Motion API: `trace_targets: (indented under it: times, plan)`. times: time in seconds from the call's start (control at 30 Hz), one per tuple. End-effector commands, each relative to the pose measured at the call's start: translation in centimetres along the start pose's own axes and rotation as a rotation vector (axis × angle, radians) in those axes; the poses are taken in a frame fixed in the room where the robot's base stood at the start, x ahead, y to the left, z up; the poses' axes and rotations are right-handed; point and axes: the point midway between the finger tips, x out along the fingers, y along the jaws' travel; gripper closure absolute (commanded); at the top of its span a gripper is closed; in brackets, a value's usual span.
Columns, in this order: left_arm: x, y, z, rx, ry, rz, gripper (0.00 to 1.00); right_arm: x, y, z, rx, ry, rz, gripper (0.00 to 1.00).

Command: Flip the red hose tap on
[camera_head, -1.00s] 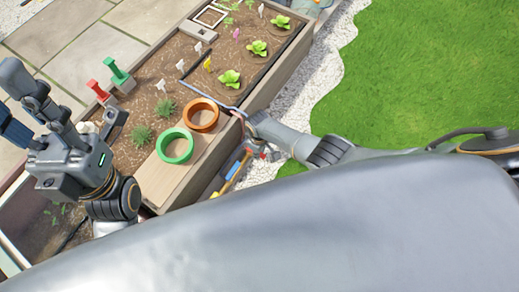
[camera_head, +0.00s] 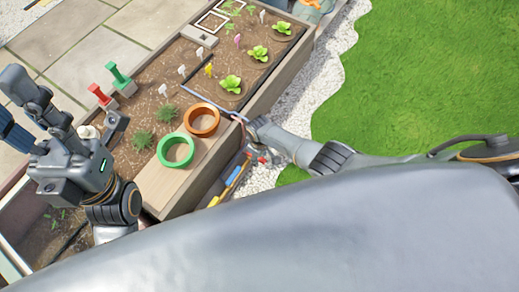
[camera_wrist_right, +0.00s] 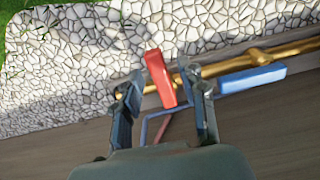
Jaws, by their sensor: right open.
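The red tap lever (camera_wrist_right: 160,78) stands up across a brass pipe in the right wrist view, between my right gripper's fingers. My right gripper (camera_wrist_right: 163,92) is open, one finger on each side of the lever; I cannot tell whether either touches it. A blue lever (camera_wrist_right: 253,79) lies along the same pipe to the right. In the head view the red lever (camera_head: 262,159) shows small beside the planter's outer wall, close to my right gripper (camera_head: 247,138). My left gripper (camera_head: 40,112) is over the planter's left part, away from the tap; its opening is unclear.
The brass pipe (camera_wrist_right: 265,55) runs along the planter wall (camera_wrist_right: 60,150), above white gravel (camera_wrist_right: 60,65). Lawn (camera_head: 430,80) lies right.

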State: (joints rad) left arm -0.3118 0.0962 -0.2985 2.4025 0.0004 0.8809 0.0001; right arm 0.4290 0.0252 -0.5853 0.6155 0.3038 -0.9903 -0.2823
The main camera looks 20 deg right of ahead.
Motion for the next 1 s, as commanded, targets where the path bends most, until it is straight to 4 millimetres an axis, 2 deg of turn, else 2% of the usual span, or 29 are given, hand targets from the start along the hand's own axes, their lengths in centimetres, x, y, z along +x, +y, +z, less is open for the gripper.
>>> trace_targets:
  times: [0.27,0.73,1.0]
  plan:
    - [0.0,0.0,0.0,-0.001,-0.002,0.000,0.60,-2.6,0.0,0.0,-0.001,0.003,0.002,0.58]
    - [0.0,0.0,0.0,-0.001,-0.003,0.000,0.60,-9.8,0.0,0.0,0.000,0.002,0.001,0.58]
    - [-0.1,0.0,0.0,-0.001,-0.003,0.000,0.60,-11.6,-0.1,0.0,0.001,0.000,-0.001,0.58]
